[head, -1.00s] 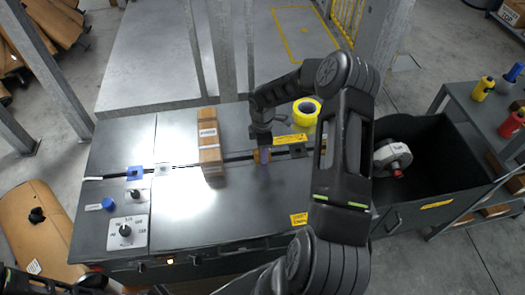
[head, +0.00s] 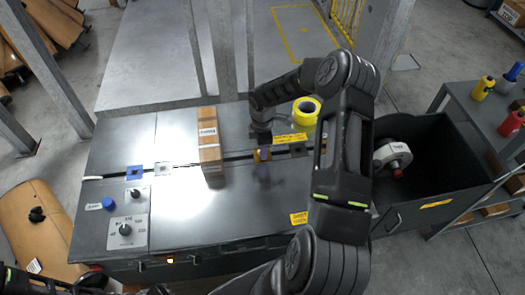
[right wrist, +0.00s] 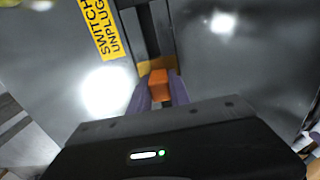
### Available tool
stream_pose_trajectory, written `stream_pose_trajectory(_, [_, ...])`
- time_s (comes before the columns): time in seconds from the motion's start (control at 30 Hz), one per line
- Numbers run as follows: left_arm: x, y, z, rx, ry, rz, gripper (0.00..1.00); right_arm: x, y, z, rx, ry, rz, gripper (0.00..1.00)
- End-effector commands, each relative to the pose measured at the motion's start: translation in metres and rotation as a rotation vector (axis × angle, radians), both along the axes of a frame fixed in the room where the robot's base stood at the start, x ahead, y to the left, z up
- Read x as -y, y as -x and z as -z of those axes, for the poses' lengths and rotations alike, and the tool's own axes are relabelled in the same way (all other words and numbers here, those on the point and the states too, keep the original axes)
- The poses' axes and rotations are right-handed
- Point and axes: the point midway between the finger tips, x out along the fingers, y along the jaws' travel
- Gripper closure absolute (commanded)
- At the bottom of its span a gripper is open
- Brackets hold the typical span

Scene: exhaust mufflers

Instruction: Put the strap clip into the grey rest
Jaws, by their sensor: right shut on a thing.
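My right gripper (head: 263,155) is over the dark slot along the bench top. In the right wrist view its purple fingers (right wrist: 158,92) are shut on an orange block, the strap clip (right wrist: 158,84). A yellow-orange piece (right wrist: 155,66) lies just beyond the clip; I cannot tell whether they touch. A pale grey square rest (head: 162,168) lies on the slot line, well left of the gripper. A darker grey slotted piece (head: 297,149) lies just right of the gripper. Dark parts of my left arm show at the bottom left; its jaws cannot be made out.
A blue square piece (head: 135,171) lies left of that rest. A dark bin (head: 432,150) is at right.

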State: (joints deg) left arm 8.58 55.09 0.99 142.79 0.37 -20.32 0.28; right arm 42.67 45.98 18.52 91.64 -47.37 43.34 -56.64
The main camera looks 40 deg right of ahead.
Motion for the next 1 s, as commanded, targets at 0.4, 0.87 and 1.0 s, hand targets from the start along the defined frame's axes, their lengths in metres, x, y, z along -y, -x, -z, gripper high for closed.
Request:
stream_pose_trajectory(0.4, [0.0,0.0,0.0,0.0,0.0,0.0,1.0,0.0,0.0,-0.001,0.001,0.0,0.0,1.0])
stream_pose_trajectory(0.87, [0.001,-0.001,0.012,0.004,0.003,0.002,1.0,0.001,-0.001,-0.06,0.005,0.004,0.0,1.0])
stream_pose_trajectory(1.0, [0.001,-0.002,0.015,0.006,0.004,0.001,1.0,0.0,-0.001,-0.084,0.002,0.002,0.0,1.0])
